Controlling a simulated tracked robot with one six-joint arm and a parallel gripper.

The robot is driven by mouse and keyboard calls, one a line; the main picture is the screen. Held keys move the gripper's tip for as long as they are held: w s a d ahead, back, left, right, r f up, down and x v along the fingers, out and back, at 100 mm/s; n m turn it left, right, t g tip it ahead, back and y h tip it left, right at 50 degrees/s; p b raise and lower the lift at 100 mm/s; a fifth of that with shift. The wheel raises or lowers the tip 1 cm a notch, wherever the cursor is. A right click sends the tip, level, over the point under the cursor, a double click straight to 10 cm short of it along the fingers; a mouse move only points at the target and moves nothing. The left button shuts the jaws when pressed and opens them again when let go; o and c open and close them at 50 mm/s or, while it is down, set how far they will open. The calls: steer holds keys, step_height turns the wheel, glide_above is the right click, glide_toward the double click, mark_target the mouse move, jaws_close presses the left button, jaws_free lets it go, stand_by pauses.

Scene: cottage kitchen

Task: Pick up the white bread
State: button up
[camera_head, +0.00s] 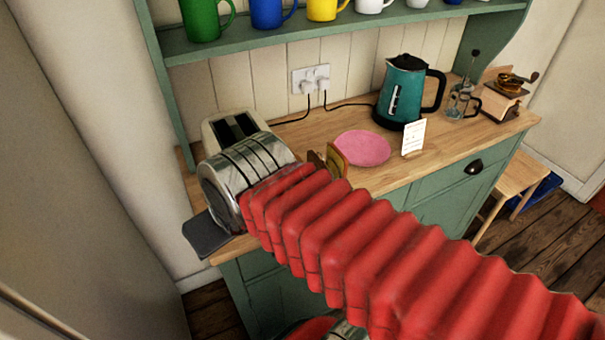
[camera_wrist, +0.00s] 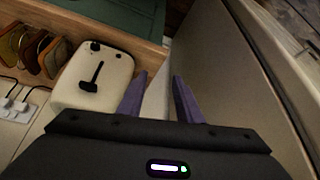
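Several bread slices (camera_wrist: 36,52) stand upright in a row at the left of the wrist view, beside the toaster. They look brown and tan; I cannot tell which is the white bread. In the head view, slices (camera_head: 340,158) show just past my red arm, which hides part of them. The cream toaster (camera_wrist: 92,82) lies between the slices and my gripper; its slots show in the head view (camera_head: 233,131). My gripper (camera_wrist: 154,80) has two purple fingers apart with nothing between them, off the toaster's end. My arm hides the fingers in the head view.
A pink plate (camera_head: 362,148), a small white card (camera_head: 413,137) and a teal kettle (camera_head: 398,95) stand right of the bread on the wooden counter (camera_head: 300,132). Plugs with cords (camera_head: 316,80) are on the wall. A shelf of mugs (camera_head: 265,40) hangs above. A pale wall is close to my gripper.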

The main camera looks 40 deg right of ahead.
steer(key=shift+w, duration=0.1)
steer(key=w+d+r+m+g, duration=0.1)
steer(key=w+d+r, duration=0.1)
steer(key=d, duration=0.7)
steer(key=w+d+r+m+g, duration=0.1)
steer(key=w+d+r, duration=0.1)
steer(key=d, duration=0.7)
steer(key=w+d+r+m+g, duration=0.1)
steer(key=w+d+r, duration=0.1)
steer(key=d, duration=0.7)
steer(key=shift+w+r+g, duration=0.35)
steer(key=shift+w+g, duration=0.05)
steer(key=shift+w, duration=0.5)
steer(key=shift+f, duration=0.1)
steer(key=f, duration=0.5)
steer(key=w+f, duration=0.1)
steer(key=f, duration=0.2)
steer(key=shift+w+d, duration=0.1)
steer(key=shift+d, duration=0.05)
steer(key=shift+f, duration=0.2)
